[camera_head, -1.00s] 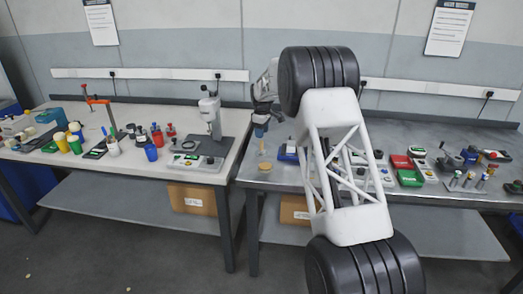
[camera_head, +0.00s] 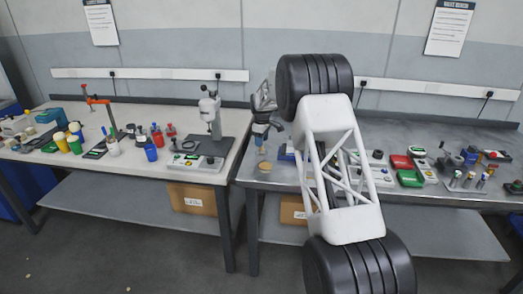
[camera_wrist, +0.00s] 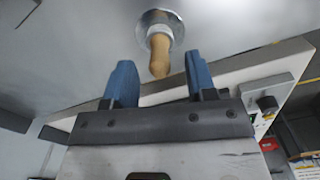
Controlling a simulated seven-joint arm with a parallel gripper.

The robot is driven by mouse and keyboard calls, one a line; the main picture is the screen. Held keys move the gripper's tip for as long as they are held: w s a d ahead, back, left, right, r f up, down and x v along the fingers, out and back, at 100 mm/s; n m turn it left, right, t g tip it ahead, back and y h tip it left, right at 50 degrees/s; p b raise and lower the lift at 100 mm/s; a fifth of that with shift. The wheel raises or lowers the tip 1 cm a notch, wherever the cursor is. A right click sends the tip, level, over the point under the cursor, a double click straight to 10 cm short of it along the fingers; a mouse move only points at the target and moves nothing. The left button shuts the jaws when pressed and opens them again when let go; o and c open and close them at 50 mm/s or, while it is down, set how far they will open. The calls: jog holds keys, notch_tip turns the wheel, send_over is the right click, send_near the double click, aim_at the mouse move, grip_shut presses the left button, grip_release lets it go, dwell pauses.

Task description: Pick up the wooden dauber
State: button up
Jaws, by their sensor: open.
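The wooden dauber (camera_wrist: 159,57) has a tan handle, a pale collar and a round metallic base. In the wrist view its handle end points toward my gripper (camera_wrist: 160,74). The two blue fingers stand apart on either side of the handle's line, and the handle tip lies near the level of the fingertips. No contact shows. In the head view the dauber (camera_head: 262,151) is small, upright near the left end of the grey right-hand bench, with my gripper (camera_head: 262,133) just above it. My gripper is open and empty.
A round tan piece (camera_head: 265,167) lies at the bench's front edge, close to the dauber. A blue item (camera_head: 286,152) is to the right. The white left-hand bench (camera_head: 120,168) holds a grey press (camera_head: 212,115). My arm hides the bench's middle.

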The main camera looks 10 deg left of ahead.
jog(key=shift+f, duration=1.45)
jog(key=shift+c, duration=0.3)
grip_shut()
jog(key=shift+r, duration=0.25)
jog(key=shift+r, duration=1.35)
jog(key=shift+s+r, duration=0.1)
jog(key=shift+r, duration=0.1)
jog(key=s+d, duration=0.2)
jog(key=s, duration=0.5)
jog(key=s+d+r, duration=0.1)
jog(key=s+d, duration=0.2)
jog(key=s, duration=0.5)
jog(key=shift+r, duration=0.2)
